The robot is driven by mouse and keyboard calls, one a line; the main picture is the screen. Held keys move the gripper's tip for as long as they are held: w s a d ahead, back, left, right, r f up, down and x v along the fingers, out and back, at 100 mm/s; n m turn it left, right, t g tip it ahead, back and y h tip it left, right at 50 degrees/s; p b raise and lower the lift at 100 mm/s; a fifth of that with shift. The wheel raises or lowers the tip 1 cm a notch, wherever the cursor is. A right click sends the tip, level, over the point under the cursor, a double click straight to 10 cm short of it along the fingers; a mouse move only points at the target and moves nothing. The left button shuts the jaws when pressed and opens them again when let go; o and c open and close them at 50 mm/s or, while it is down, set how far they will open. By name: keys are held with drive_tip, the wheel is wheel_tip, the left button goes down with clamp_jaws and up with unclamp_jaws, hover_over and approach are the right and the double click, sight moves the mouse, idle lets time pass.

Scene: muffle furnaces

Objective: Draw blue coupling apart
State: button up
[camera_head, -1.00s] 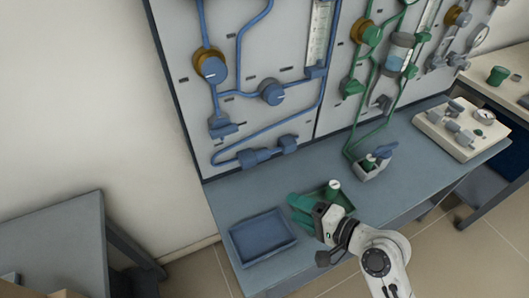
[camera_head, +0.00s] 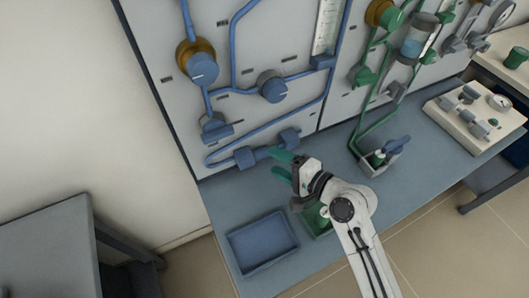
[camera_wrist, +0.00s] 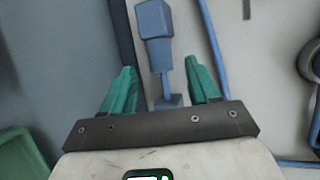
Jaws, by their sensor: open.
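The blue coupling (camera_head: 247,157) is at the bottom of the blue pipe panel, at the end of the looping blue pipe. Its right-hand block (camera_head: 290,138) is joined to it by a thinner part. My gripper (camera_head: 277,163) has green fingers, spread apart and empty, just below and in front of the coupling. In the wrist view the coupling (camera_wrist: 154,22) runs down between the fingers (camera_wrist: 161,66), with a thin stem and a small block at its lower end. The gripper body hides what lies below that. I cannot tell the exact gap to the coupling.
A blue tray (camera_head: 231,240) lies on the bench (camera_head: 225,205), with a green tray (camera_head: 311,222) partly behind my arm. Blue valve knobs (camera_head: 272,87) are above the coupling.

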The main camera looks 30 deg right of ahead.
sight(265, 156)
drive_tip(key=shift+x, duration=2.6)
clamp_jaws()
drive_tip(key=shift+f, duration=0.1)
